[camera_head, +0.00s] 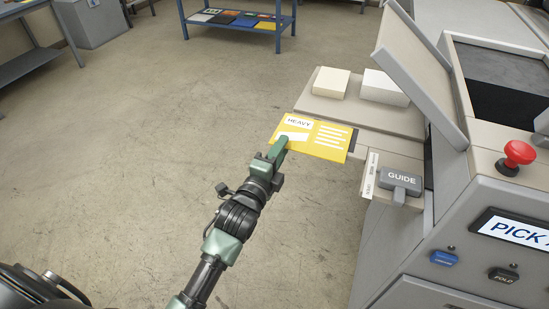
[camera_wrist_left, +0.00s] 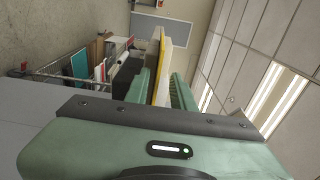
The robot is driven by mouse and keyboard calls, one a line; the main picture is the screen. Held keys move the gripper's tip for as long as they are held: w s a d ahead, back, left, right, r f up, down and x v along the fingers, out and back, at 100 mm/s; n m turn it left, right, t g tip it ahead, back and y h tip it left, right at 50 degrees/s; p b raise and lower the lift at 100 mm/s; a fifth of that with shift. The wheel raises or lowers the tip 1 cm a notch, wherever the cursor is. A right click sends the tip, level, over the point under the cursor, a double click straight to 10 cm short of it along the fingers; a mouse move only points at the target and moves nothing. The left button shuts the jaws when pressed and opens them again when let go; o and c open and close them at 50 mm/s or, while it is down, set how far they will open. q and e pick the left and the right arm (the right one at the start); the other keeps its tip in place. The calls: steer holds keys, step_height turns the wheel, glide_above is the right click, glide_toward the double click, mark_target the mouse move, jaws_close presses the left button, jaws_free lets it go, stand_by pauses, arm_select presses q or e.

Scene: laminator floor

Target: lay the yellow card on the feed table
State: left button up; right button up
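The yellow card (camera_head: 318,137), marked HEAVY, is held roughly flat at the left edge of the laminator's feed table (camera_head: 372,118). Its right part overlaps the table edge in the head view; I cannot tell whether it touches. My left gripper (camera_head: 280,147) is shut on the card's near left part. In the left wrist view the card (camera_wrist_left: 159,65) shows nearly edge-on between the green fingers (camera_wrist_left: 160,92). My right gripper is not in view.
A cream stack (camera_head: 331,82) and a white stack (camera_head: 384,88) occupy the table's far part. The grey GUIDE block (camera_head: 400,180) is at its near right. A raised panel (camera_head: 420,70) and red button (camera_head: 518,153) are at right.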

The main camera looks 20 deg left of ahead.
arm_select(q)
steer(key=s+a+b, duration=0.1)
steer(key=s, duration=1.1)
steer(key=shift+b, duration=0.35)
steer(key=shift+f, duration=0.1)
step_height(320, 180, down, 20)
steer(key=f+n+g, duration=0.1)
steer(key=n+g, duration=0.3)
steer(key=s+f+n+g, duration=0.3)
steer(key=s+f, duration=0.3)
steer(key=f, duration=0.5)
steer(key=s+f+n+g, duration=0.25)
steer(key=s+f, duration=0.35)
steer(key=f, duration=0.5)
steer(key=s+a+f+n+g, duration=0.1)
steer(key=s+f+n+g, duration=0.1)
steer(key=s+f, duration=0.3)
steer(key=s+a+f+n+g+y, duration=0.1)
steer(key=s+f, duration=0.4)
steer(key=s, duration=0.8)
steer(key=s+a+f+n+g, duration=0.3)
steer(key=s+f, duration=0.3)
steer(key=s, duration=0.2)
steer(key=shift+s+a+n+g+y, duration=0.2)
steer(key=shift+s+n+g+y, duration=0.15)
steer(key=shift+n+g, duration=0.3)
steer(key=shift+s+f, duration=0.1)
steer(key=shift+f, duration=0.05)
